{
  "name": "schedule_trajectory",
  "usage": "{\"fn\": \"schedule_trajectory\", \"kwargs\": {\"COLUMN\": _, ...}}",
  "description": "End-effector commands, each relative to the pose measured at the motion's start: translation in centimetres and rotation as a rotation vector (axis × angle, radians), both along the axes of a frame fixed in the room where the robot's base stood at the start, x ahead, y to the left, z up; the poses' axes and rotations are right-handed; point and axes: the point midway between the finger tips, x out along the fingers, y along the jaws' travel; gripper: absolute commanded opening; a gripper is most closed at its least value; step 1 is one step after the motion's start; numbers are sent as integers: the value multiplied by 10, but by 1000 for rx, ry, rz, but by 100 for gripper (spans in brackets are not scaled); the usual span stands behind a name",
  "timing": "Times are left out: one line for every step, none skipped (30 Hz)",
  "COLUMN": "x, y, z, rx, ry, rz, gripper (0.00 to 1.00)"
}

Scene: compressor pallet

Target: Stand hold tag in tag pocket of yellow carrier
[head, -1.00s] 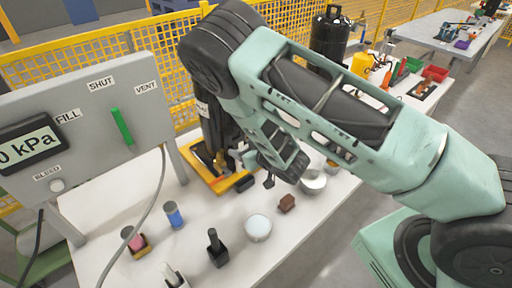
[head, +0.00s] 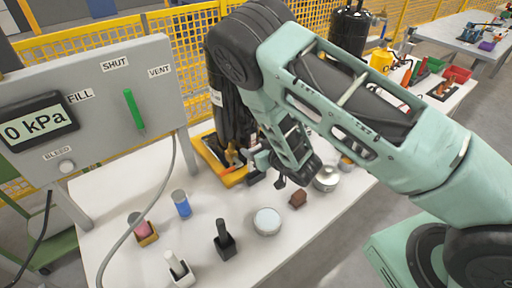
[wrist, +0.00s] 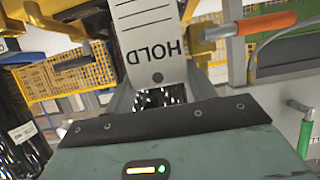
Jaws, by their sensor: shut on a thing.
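My gripper (wrist: 158,98) is shut on the white hold tag (wrist: 150,40), whose black word HOLD reads upside down in the wrist view. The tag sticks out beyond the fingers, between brass-coloured fittings. The yellow carrier (head: 232,180) stands on the white table in the head view, with black cylinders in it. In that view my gripper (head: 258,160) is beside the carrier's right side, partly hidden by my arm, and the tag cannot be made out. I cannot tell the tag pocket apart in either view.
An orange-handled valve (wrist: 265,23) is close right of the tag. A grey panel (head: 100,100) with a green lever and a hose stands left. A blue can (head: 181,204), a black holder (head: 224,240) and a round white-topped tin (head: 267,221) stand on the table's front part.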

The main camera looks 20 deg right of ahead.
Motion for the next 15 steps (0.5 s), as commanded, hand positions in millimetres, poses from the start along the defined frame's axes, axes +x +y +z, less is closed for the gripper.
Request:
{"fn": "schedule_trajectory", "kwargs": {"x": 0, "y": 0, "z": -7, "rx": 1, "ry": 0, "rz": 0, "gripper": 34}}
{"fn": "schedule_trajectory", "kwargs": {"x": 0, "y": 0, "z": -10, "rx": 1, "ry": 0, "rz": 0, "gripper": 34}}
{"fn": "schedule_trajectory", "kwargs": {"x": 0, "y": 0, "z": -13, "rx": 1, "ry": 0, "rz": 0, "gripper": 34}}
{"fn": "schedule_trajectory", "kwargs": {"x": 0, "y": 0, "z": -15, "rx": 0, "ry": 0, "rz": 0, "gripper": 34}}
{"fn": "schedule_trajectory", "kwargs": {"x": 0, "y": 0, "z": -17, "rx": 0, "ry": 0, "rz": 0, "gripper": 34}}
{"fn": "schedule_trajectory", "kwargs": {"x": 0, "y": 0, "z": -21, "rx": 0, "ry": 0, "rz": 0, "gripper": 34}}
{"fn": "schedule_trajectory", "kwargs": {"x": 0, "y": 0, "z": -23, "rx": 0, "ry": 0, "rz": 0, "gripper": 34}}
{"fn": "schedule_trajectory", "kwargs": {"x": 0, "y": 0, "z": -25, "rx": 0, "ry": 0, "rz": -1, "gripper": 34}}
{"fn": "schedule_trajectory", "kwargs": {"x": 0, "y": 0, "z": -28, "rx": 0, "ry": 0, "rz": -1, "gripper": 34}}
{"fn": "schedule_trajectory", "kwargs": {"x": 0, "y": 0, "z": -30, "rx": 0, "ry": 0, "rz": -1, "gripper": 34}}
{"fn": "schedule_trajectory", "kwargs": {"x": 0, "y": 0, "z": -33, "rx": 1, "ry": 0, "rz": -1, "gripper": 34}}
{"fn": "schedule_trajectory", "kwargs": {"x": 0, "y": 0, "z": -36, "rx": 1, "ry": 0, "rz": 0, "gripper": 34}}
{"fn": "schedule_trajectory", "kwargs": {"x": 0, "y": 0, "z": -38, "rx": 1, "ry": 0, "rz": 0, "gripper": 34}}
{"fn": "schedule_trajectory", "kwargs": {"x": 0, "y": 0, "z": -40, "rx": 1, "ry": 0, "rz": 0, "gripper": 34}}
{"fn": "schedule_trajectory", "kwargs": {"x": 0, "y": 0, "z": -43, "rx": 1, "ry": 0, "rz": 0, "gripper": 34}}
